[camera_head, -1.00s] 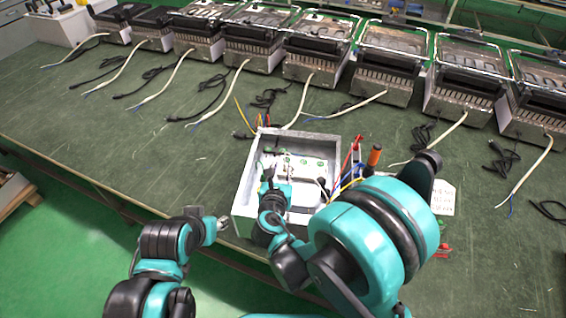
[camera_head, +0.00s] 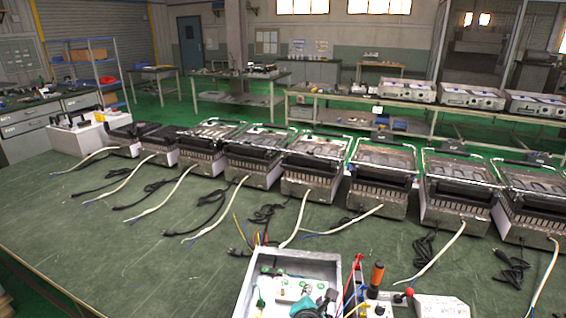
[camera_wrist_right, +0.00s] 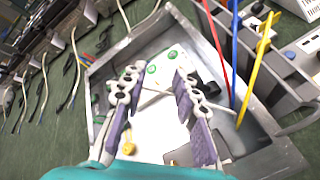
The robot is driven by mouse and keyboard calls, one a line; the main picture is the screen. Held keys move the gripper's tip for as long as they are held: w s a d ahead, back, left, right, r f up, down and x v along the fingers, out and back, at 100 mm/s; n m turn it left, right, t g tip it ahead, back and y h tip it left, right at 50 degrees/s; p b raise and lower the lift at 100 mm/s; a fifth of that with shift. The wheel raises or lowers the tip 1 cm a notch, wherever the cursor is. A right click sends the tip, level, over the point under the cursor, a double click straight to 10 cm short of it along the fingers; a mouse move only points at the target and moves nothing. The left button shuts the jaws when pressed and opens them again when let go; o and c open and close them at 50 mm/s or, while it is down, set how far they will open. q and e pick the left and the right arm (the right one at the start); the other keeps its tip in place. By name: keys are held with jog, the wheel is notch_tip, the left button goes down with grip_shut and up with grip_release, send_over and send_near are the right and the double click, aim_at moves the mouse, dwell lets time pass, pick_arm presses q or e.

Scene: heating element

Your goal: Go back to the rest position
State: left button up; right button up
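A grey metal box (camera_head: 243,285) stands open on the green table at the bottom of the head view. A white board with green round parts (camera_head: 281,290) lies inside it. My right gripper (camera_head: 316,303) shows only as a teal and dark part over the box, cut off by the bottom edge. In the right wrist view my right gripper (camera_wrist_right: 157,84) has its two purple-padded fingers apart over the board, with nothing clearly held between them. The box wall (camera_wrist_right: 262,128) also shows there. My left gripper is out of view.
Several heating units (camera_head: 253,171) with white and black cables line the back of the green table (camera_head: 110,235). An orange-handled tool (camera_head: 377,274), red and yellow wires and a white block (camera_head: 443,308) are right of the box.

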jog(key=s+d+m+g, duration=0.1)
jog(key=s+d+m, duration=0.1)
jog(key=m, duration=0.2)
jog(key=s+d+r+m, duration=0.1)
jog(key=s+d+m, duration=0.2)
jog(key=s+d+m+g, duration=0.1)
jog(key=s+d+m, duration=0.1)
jog(key=m, duration=0.2)
jog(key=shift+s+d+r+m+g, duration=0.25)
jog(key=shift+s+d+m+g, duration=0.05)
jog(key=shift+d, duration=0.05)
jog(key=s+d+m+g+y, duration=0.1)
jog(key=s+m+y, duration=0.1)
jog(key=s+m, duration=0.8)
jog(key=shift+d+r+m+g+y, duration=0.3)
jog(key=shift+d+m+g, duration=0.1)
jog(key=shift+m, duration=0.9)
